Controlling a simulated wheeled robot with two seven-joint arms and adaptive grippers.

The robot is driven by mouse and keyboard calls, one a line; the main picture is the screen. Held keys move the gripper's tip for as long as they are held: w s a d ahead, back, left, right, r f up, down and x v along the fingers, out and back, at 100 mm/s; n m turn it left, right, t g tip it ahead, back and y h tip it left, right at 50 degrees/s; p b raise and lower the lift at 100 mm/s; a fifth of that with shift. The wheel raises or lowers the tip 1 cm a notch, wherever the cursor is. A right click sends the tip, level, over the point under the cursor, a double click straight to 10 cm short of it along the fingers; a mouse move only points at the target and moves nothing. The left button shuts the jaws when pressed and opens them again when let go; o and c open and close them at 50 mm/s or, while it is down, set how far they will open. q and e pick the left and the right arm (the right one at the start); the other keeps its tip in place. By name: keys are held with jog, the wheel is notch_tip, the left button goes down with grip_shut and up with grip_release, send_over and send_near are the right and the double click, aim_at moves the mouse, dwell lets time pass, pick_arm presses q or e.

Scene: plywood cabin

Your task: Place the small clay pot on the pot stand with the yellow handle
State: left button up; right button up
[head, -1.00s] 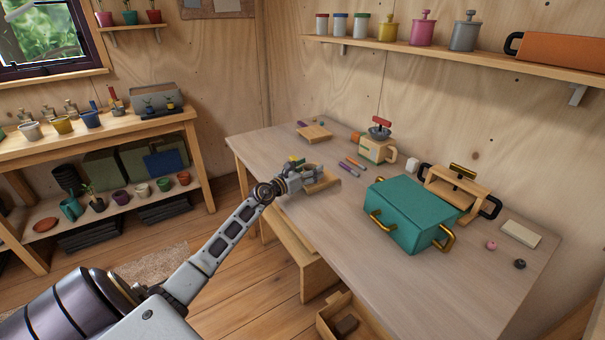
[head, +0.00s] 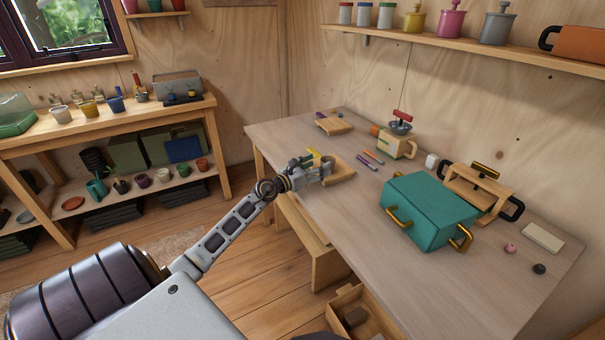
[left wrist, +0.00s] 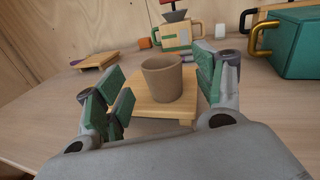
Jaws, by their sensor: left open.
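The small clay pot (left wrist: 162,78) is brown and stands upright on a light wooden pot stand (left wrist: 152,106). That stand also shows in the head view (head: 342,167), with a yellow piece that looks like its handle (head: 313,154) beside my gripper. My left gripper (head: 318,170) is open at the stand. In the left wrist view its green-padded fingers (left wrist: 160,98) are on either side of the pot, with gaps to it. The pot is mostly hidden by the gripper in the head view. My right gripper is not in view.
A second wooden stand (head: 334,126) with a purple handle lies farther back. A cream mug-like device (head: 397,147), pens (head: 368,160) and a teal case (head: 430,208) with brass handles stand to the right. The table's front middle is clear.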

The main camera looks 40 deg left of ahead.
pick_arm(q)
jog(key=shift+s+a, duration=0.2)
jog(key=shift+s, duration=1.05)
jog(key=shift+s+a, duration=0.2)
jog(key=shift+s, duration=1)
jog(key=shift+s+a, duration=0.1)
jog(key=shift+s, duration=0.65)
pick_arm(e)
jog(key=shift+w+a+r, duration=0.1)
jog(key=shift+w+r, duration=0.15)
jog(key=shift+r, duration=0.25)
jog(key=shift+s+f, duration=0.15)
